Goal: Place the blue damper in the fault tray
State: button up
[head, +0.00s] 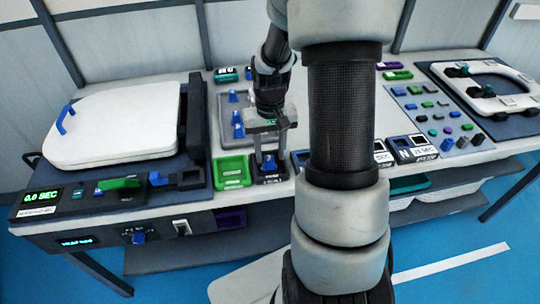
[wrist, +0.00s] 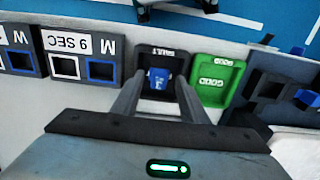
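A blue damper (wrist: 158,78) is inside the black fault tray (wrist: 174,57), with a white letter F showing at it. In the head view the damper (head: 269,163) shows as a small blue shape in the fault tray (head: 272,180). My gripper (wrist: 158,86) is open, pointing down over the fault tray, with one finger on each side of the damper and visible space between. In the head view my gripper (head: 270,143) is above the tray. Whether the fingertips reach below the tray rim is not clear.
A green GOOD tray (head: 232,171) stands beside the fault tray. Behind is a grey plate (head: 246,131) with several blue parts. Labelled boxes (head: 412,148) stand to the right. A white toilet lid (head: 115,125) is on the left, a white seat (head: 490,82) far right.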

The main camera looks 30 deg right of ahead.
aim_at(270, 161)
notch_tip(270, 161, up, 10)
jog(key=p, duration=0.1)
